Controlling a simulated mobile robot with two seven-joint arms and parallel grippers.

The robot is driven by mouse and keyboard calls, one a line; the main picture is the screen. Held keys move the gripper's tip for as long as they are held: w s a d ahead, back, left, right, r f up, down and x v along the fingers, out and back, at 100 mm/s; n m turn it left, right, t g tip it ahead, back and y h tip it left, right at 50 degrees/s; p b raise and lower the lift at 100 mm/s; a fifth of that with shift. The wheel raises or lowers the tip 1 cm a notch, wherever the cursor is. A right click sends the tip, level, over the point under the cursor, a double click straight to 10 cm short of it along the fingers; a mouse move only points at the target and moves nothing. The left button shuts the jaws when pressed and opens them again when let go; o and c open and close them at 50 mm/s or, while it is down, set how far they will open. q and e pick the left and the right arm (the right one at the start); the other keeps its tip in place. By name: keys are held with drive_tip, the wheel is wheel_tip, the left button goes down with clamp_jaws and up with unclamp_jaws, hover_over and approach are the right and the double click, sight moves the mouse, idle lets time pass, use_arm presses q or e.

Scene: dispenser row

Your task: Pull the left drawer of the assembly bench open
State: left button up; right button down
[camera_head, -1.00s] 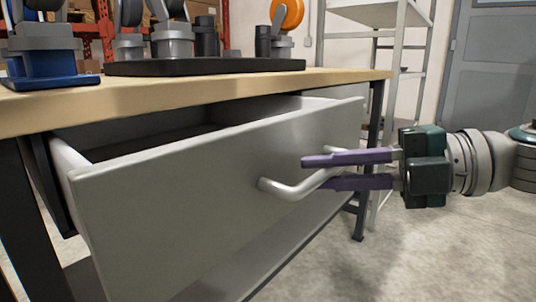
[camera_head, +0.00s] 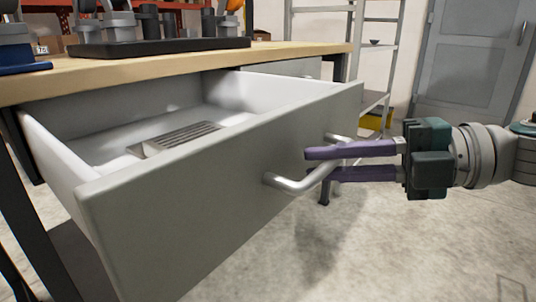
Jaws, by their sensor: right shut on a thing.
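The left drawer (camera_head: 225,190) of the assembly bench is pulled well out, and its pale inside shows. A dark slatted thing (camera_head: 178,138) lies on the drawer floor. The bar handle (camera_head: 290,184) sits on the grey drawer front. My right gripper (camera_head: 308,164) comes in from the right with its purple fingers above and below the handle bar, shut on it. The left gripper is not in view.
The wooden bench top (camera_head: 120,68) bears a black tray (camera_head: 150,46) with several grey and dark parts. A second drawer front (camera_head: 285,68) shows farther along under the top. A metal shelf rack (camera_head: 392,60) and a grey door (camera_head: 475,60) stand behind.

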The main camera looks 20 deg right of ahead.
drive_tip(key=c, duration=0.8)
unclamp_jaws()
drive_tip(key=shift+c, duration=0.2)
drive_tip(key=shift+s+d+r, duration=0.1)
drive_tip(key=shift+s+d, duration=0.05)
drive_tip(key=shift+d, duration=0.15)
drive_tip(key=p+v, duration=0.1)
drive_tip(key=v, duration=0.8)
drive_tip(key=shift+d, duration=0.1)
drive_tip(key=shift+r, duration=0.15)
